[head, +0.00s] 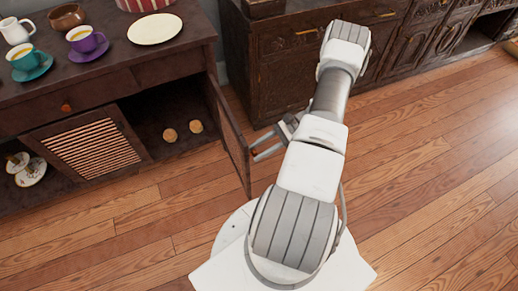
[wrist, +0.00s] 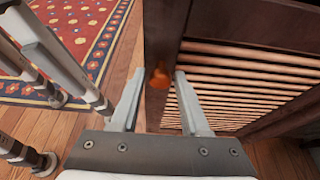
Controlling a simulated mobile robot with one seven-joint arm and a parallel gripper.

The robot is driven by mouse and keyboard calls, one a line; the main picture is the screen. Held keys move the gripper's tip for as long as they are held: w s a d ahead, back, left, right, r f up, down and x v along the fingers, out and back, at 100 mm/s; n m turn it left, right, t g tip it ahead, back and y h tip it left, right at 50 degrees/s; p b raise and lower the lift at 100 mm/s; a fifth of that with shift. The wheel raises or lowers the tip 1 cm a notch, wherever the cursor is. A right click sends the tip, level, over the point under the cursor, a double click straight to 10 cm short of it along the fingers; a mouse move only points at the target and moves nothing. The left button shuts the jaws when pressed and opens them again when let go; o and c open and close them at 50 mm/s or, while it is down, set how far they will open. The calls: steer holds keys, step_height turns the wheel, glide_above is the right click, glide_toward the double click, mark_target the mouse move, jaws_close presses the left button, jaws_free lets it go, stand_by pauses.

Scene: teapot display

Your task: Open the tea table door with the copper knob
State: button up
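The tea table (head: 185,65) stands at the left of the head view. Its right door (head: 229,130) is swung wide open, seen almost edge-on. In the wrist view the slatted door (wrist: 250,85) fills the right side, with the copper knob (wrist: 159,78) on its dark frame. My gripper (wrist: 159,92) is open, its two fingers apart with the knob between their tips in that view; I cannot tell whether they touch it. In the head view my gripper (head: 256,150) is right beside the outer face of the door; the door's knob is not clear there.
A shut slatted door (head: 90,147) is left of the opening, where two small round things (head: 170,135) lie. Cups and a plate (head: 155,29) stand on top. A dark cabinet (head: 285,65) stands behind my arm. The wooden floor (head: 115,240) in front is clear. A red rug (wrist: 85,35) shows.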

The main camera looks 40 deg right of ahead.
steer(key=shift+d+r, duration=0.1)
steer(key=p+v, duration=0.2)
steer(key=v, duration=1.5)
steer(key=shift+s+d, duration=0.1)
steer(key=shift+s, duration=0.05)
